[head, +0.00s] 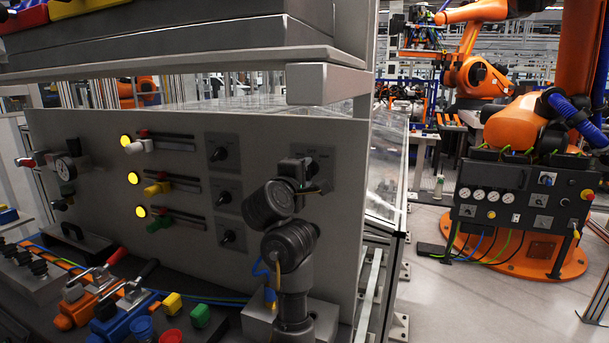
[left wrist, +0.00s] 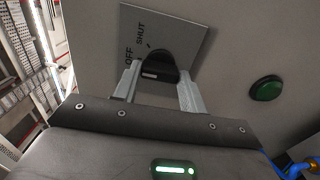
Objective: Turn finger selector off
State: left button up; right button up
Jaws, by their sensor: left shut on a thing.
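The finger selector is a black rotary knob (left wrist: 157,60) on a grey plate (left wrist: 188,28) marked OFF and SHUT in the left wrist view. My left gripper (left wrist: 158,72) has one finger on each side of the knob and is shut on it. In the head view the left gripper (head: 306,172) is at the upper right of the grey panel (head: 275,140), in front of the selector plate (head: 324,157). The arm hides most of the knob there. Which mark the knob points to is hard to tell. My right gripper is not in view.
Three similar black knobs (head: 223,197) and several sliders with yellow lamps (head: 133,178) are left of my arm. A green button (left wrist: 266,88) is on the panel beside the gripper. A shelf edge (head: 320,83) overhangs the panel.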

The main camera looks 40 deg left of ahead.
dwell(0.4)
pick_arm(q)
jog(key=o, duration=1)
